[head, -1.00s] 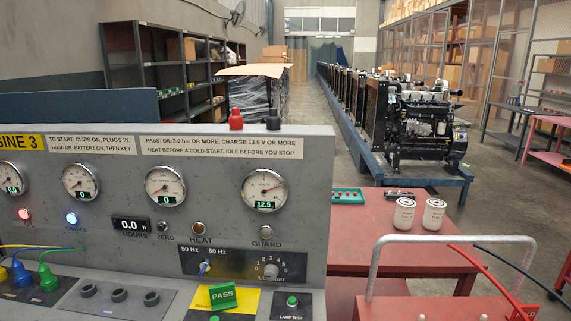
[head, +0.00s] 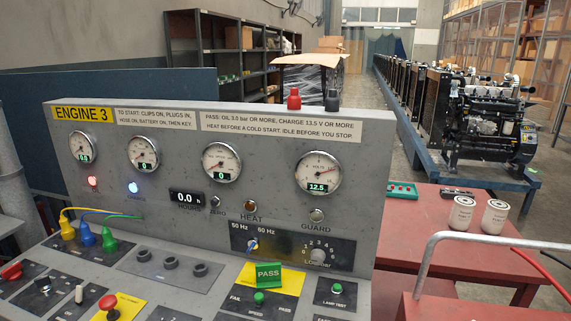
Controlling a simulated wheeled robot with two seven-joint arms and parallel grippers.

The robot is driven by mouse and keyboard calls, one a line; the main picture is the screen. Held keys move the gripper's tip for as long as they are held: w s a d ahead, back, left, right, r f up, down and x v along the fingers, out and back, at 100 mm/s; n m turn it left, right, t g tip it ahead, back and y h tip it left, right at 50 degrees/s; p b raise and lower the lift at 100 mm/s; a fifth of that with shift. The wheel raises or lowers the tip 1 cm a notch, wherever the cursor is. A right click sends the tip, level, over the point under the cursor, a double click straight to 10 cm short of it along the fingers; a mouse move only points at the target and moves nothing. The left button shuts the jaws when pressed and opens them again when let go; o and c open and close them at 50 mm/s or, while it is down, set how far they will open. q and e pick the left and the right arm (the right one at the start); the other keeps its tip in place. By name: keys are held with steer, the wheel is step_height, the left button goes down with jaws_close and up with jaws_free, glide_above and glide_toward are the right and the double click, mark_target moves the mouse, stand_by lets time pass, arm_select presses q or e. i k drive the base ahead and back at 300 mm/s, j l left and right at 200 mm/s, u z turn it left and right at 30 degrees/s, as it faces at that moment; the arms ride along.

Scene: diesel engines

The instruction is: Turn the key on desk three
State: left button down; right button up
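Desk three is the grey console labelled ENGINE 3 (head: 83,114), filling the left and middle of the head view. Its gauges show low or zero readings, except the right gauge (head: 318,173), which reads 12.5. A red lamp (head: 93,181) and a blue-white lamp (head: 133,187) are lit. The hours display (head: 187,198) reads 0.0. Yellow, blue and green plugs (head: 87,235) with wires sit at the left. A dark round control (head: 43,287) is on the lower left panel. I cannot make out which control is the key. Neither gripper is in view.
A red push button (head: 109,305) and a green PASS flag (head: 268,275) are on the desk. Right of it, a red table (head: 425,215) carries two white filters (head: 461,213), beside a grey tubular handle (head: 475,238). Diesel engines (head: 490,120) line the back right.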

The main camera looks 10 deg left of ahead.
mark_target(44, 282)
steer(key=u, duration=1.85)
